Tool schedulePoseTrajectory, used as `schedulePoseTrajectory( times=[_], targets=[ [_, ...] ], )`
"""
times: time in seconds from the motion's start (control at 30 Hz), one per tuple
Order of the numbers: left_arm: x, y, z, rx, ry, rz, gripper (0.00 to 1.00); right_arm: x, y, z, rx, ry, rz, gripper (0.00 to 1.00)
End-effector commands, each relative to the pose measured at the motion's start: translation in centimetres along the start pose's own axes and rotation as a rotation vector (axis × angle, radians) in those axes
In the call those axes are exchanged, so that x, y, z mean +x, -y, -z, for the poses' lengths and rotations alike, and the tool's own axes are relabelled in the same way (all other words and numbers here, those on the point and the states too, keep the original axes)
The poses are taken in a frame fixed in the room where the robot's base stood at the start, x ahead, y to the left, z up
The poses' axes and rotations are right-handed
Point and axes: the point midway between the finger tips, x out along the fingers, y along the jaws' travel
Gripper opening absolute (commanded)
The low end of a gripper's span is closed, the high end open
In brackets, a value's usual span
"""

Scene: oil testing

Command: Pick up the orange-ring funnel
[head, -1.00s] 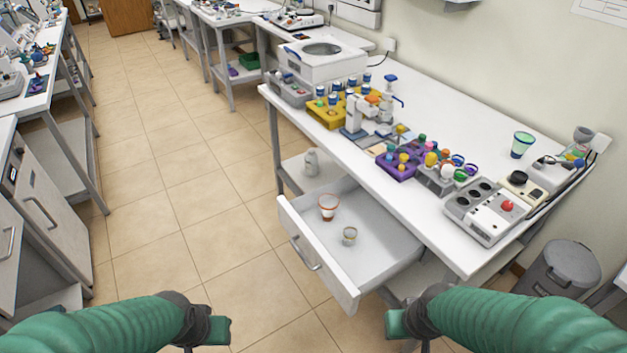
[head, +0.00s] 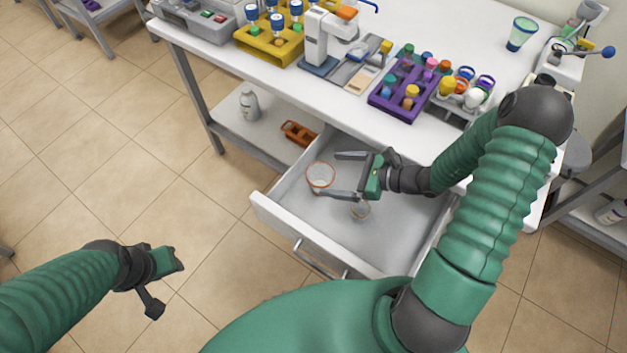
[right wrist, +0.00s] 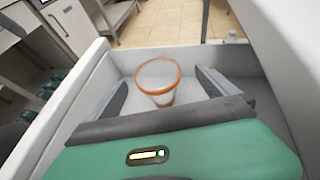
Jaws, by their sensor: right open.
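The orange-ring funnel (head: 319,182), a clear cup shape with an orange rim, stands upright in the open drawer (head: 280,212). My right gripper (head: 335,175) is open and reaches into the drawer from the right, its fingertips close to the funnel. In the right wrist view the funnel (right wrist: 158,88) shows beyond my palm, in the gap between the two spread fingers (right wrist: 165,85). Contact cannot be made out. My left gripper (head: 165,280) hangs over the floor at the lower left, far from the drawer; its jaw opening is unclear.
The drawer walls enclose the space. The bench top (head: 430,60) above carries a yellow rack (head: 268,45), a purple rack (head: 392,100) and a green-rimmed funnel (head: 521,34). A bottle (head: 249,105) stands on the lower shelf.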

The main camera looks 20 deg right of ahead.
Motion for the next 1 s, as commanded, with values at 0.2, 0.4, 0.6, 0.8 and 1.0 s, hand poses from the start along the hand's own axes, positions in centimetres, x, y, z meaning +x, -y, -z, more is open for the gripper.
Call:
schedulePoseTrajectory(
  times=[0.2, 0.4, 0.6, 0.8, 1.0],
  targets=[
    [0.6, 0.0, -0.1, 0.000, 0.000, 0.000, 0.36, 1.9, 1.5, 0.3, 0.062, 0.040, 0.047, 0.97],
    [1.4, 0.0, -0.3, 0.000, -0.001, 0.000, 0.36, 5.3, 0.9, 1.1, 0.063, 0.037, 0.043, 0.97],
    [1.6, 0.0, -0.3, 0.001, 0.000, 0.000, 0.36, 7.5, 0.9, 0.7, 0.058, 0.034, 0.047, 0.97],
    [1.5, 0.0, -0.3, 0.000, -0.001, 0.000, 0.36, 7.5, 0.9, 0.7, 0.058, 0.034, 0.047, 0.95],
    [1.5, 0.0, -0.3, 0.000, -0.001, 0.000, 0.36, 7.5, 1.0, 0.8, 0.059, 0.034, 0.047, 0.68]
  ],
)
